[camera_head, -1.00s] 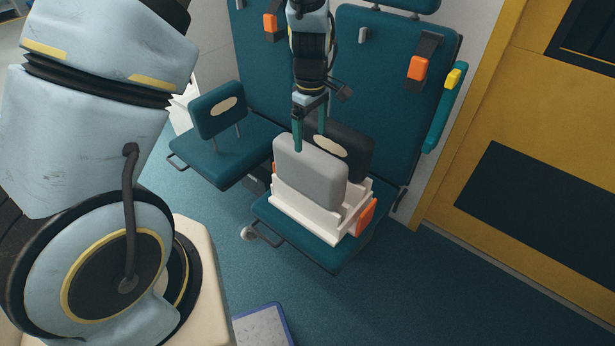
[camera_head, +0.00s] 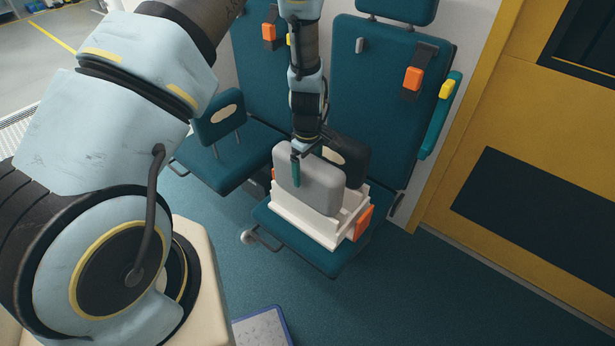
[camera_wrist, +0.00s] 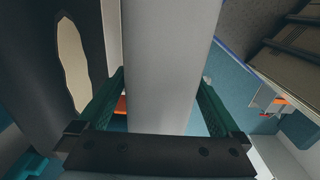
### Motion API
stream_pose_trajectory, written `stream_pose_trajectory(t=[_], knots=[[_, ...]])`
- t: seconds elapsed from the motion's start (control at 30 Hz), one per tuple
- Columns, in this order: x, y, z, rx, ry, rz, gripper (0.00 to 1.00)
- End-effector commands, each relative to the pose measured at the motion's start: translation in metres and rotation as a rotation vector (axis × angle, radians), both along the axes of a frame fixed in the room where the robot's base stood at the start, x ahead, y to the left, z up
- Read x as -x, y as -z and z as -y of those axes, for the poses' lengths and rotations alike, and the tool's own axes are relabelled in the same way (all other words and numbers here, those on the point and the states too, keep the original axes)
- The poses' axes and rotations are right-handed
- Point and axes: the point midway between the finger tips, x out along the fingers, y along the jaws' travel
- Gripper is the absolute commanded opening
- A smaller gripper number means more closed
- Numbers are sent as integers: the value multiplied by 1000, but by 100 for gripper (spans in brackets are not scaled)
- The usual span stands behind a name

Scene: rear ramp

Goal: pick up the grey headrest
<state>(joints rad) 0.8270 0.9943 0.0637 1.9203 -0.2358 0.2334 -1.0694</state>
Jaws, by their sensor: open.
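The grey headrest (camera_head: 312,185) stands upright in a white crate (camera_head: 298,222) on the right seat. A dark headrest (camera_head: 352,163) with a pale oval patch stands behind it in the same crate. My gripper (camera_head: 300,172) is open at the grey headrest's top, with one green finger in front of its near face and the other hidden. In the wrist view, the grey headrest (camera_wrist: 170,50) lies between the two fingers of my gripper (camera_wrist: 162,78), with gaps visible beside it. The dark headrest (camera_wrist: 30,50) is at the left there, close to one finger.
A teal headrest (camera_head: 219,128) with an oval patch stands on the left seat (camera_head: 215,165). Orange buckles (camera_head: 412,79) hang on the seat backs. A yellow wall panel (camera_head: 510,120) is at the right. A blue-edged tray (camera_head: 262,328) lies on the floor, which is otherwise clear at front right.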

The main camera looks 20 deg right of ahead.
Motion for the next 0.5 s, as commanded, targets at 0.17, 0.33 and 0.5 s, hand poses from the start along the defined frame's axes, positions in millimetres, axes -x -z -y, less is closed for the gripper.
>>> stream_pose_trajectory(t=[0.17,0.33,0.5], knots=[[0,0,0,0,0,0,100],[0,0,0,0,0,0,83],[0,0,0,0,0,0,64]])
